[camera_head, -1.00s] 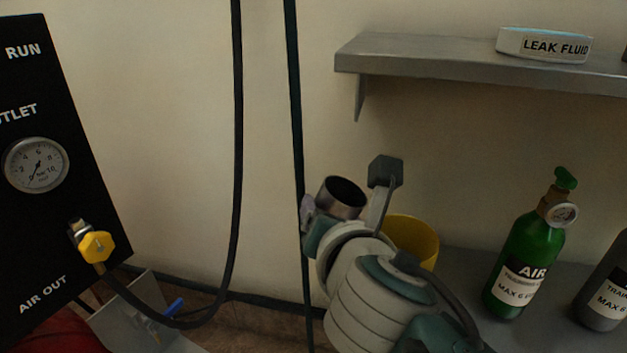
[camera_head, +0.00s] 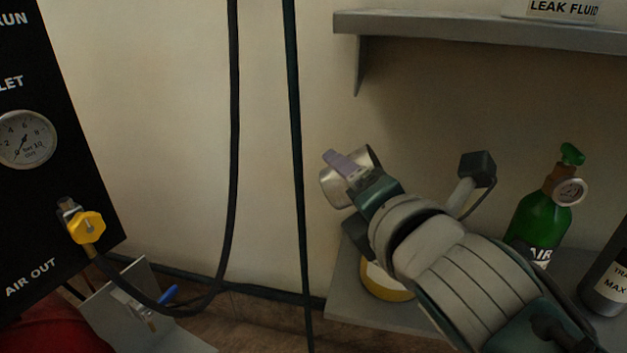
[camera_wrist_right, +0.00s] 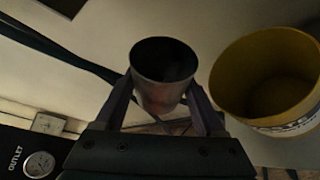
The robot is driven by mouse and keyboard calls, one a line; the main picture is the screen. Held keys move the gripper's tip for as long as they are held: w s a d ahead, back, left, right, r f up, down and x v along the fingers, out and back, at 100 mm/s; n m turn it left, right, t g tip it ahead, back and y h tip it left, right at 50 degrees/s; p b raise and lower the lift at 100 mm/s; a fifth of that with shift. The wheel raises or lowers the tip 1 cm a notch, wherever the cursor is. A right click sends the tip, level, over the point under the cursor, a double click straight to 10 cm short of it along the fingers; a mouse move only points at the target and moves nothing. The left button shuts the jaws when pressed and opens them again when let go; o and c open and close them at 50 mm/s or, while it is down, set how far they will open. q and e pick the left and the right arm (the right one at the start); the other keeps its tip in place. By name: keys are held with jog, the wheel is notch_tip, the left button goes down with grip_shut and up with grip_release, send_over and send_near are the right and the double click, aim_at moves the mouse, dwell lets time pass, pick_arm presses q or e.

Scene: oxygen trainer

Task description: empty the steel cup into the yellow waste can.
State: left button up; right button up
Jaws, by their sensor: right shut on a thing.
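My right gripper (camera_head: 345,165) is shut on the steel cup (camera_head: 333,190), which is tilted in the head view. In the right wrist view the cup (camera_wrist_right: 158,95) sits between the two fingers, its dark mouth facing the camera; I cannot make out its contents. The yellow waste can (camera_head: 388,290) stands on the grey bench behind my right arm, which hides most of it. The cup is above and left of it in the head view. In the right wrist view the open can (camera_wrist_right: 228,85) is just right of the cup, apart from it. My left gripper is not in view.
A green air bottle (camera_head: 537,222) and a dark bottle (camera_head: 608,285) stand on the bench (camera_head: 345,300) at right. A shelf (camera_head: 450,28) with a leak fluid container (camera_head: 562,10) is above. Dark hoses (camera_head: 296,150) hang left of the cup, near the black panel (camera_head: 40,200).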

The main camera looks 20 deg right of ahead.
jog(key=shift+r+m+b, duration=0.25)
jog(key=shift+m+b, duration=0.15)
jog(key=shift+m, duration=0.1)
jog(key=f+m+t+b, duration=0.1)
jog(key=b, duration=0.1)
jog(key=shift+d+b, duration=0.15)
jog(key=shift+b, duration=0.25)
jog(key=shift+s+r+y, duration=0.1)
jog(key=shift+r+y, duration=0.1)
jog(key=shift+y, duration=0.2)
jog(key=shift+d+m, duration=0.15)
jog(key=shift+m, duration=0.15)
jog(key=shift+s+d, duration=0.15)
jog(key=shift+s+d+r+m+t+b, duration=0.25)
jog(key=shift+d+m+t+b, duration=0.2)
jog(key=shift+m+b, duration=0.15)
jog(key=shift+d+r+m+t, duration=0.15)
jog(key=shift+r+m+t, duration=0.15)
jog(key=shift+m, duration=0.4)
jog(key=shift+s+d+r+m+t, duration=0.15)
jog(key=shift+d+r+m+t, duration=0.1)
jog(key=shift+m, duration=0.45)
jog(key=shift+a, duration=0.15)
